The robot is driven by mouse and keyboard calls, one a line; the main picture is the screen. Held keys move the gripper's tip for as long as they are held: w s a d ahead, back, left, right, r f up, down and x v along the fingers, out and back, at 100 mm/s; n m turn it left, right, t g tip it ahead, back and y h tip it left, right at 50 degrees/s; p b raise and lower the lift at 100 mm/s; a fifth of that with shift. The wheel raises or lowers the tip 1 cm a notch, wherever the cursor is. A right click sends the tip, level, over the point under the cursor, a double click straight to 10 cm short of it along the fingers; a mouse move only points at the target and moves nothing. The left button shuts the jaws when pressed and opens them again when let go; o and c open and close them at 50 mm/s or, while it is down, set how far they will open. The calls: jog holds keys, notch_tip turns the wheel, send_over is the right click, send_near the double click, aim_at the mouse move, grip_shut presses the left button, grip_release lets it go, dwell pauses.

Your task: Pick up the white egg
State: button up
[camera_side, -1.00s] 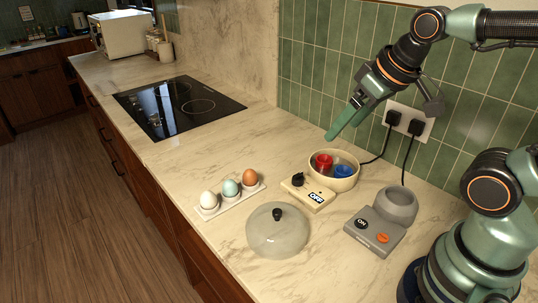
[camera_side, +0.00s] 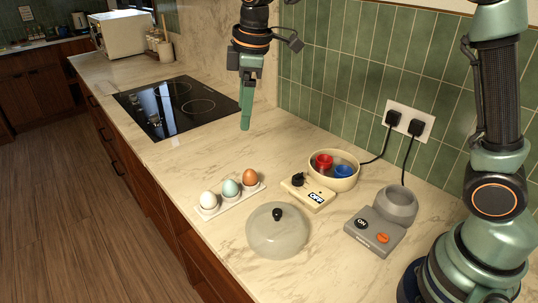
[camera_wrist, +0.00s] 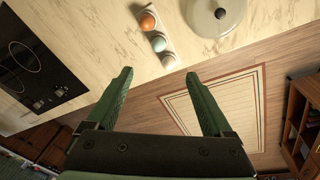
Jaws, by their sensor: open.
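The white egg (camera_side: 208,199) sits at the near left end of a white egg holder (camera_side: 225,208), beside a pale blue egg (camera_side: 231,188) and a brown egg (camera_side: 249,178). My gripper (camera_side: 246,128) is in the air, clearly above the counter and apart from the eggs. In the wrist view my gripper (camera_wrist: 159,72) has its two green fingers spread with nothing between them. The white egg (camera_wrist: 168,61) shows there just beyond the fingertips, with the pale blue egg (camera_wrist: 158,43) and brown egg (camera_wrist: 148,21) farther up.
A glass lid (camera_side: 277,231) lies right of the egg holder. An egg cooker base (camera_side: 308,193) marked OFF, a cream bowl (camera_side: 333,174) with red and blue cups, and a grey appliance (camera_side: 374,233) stand further right. A black cooktop (camera_side: 178,106) lies behind.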

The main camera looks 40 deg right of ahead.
aim_at(207, 191)
jog(key=w+a+f+n+g, duration=0.2)
jog(key=w+a+f+n, duration=0.4)
jog(key=a+f, duration=0.4)
jog(key=shift+n, duration=0.3)
jog(key=f, duration=0.4)
jog(key=d+f, duration=0.1)
jog(key=f, duration=0.7)
jog(key=shift+s+d+f, duration=0.15)
jog(key=shift+s+f, duration=0.1)
jog(key=shift+f, duration=0.15)
jog(key=c, duration=0.9)
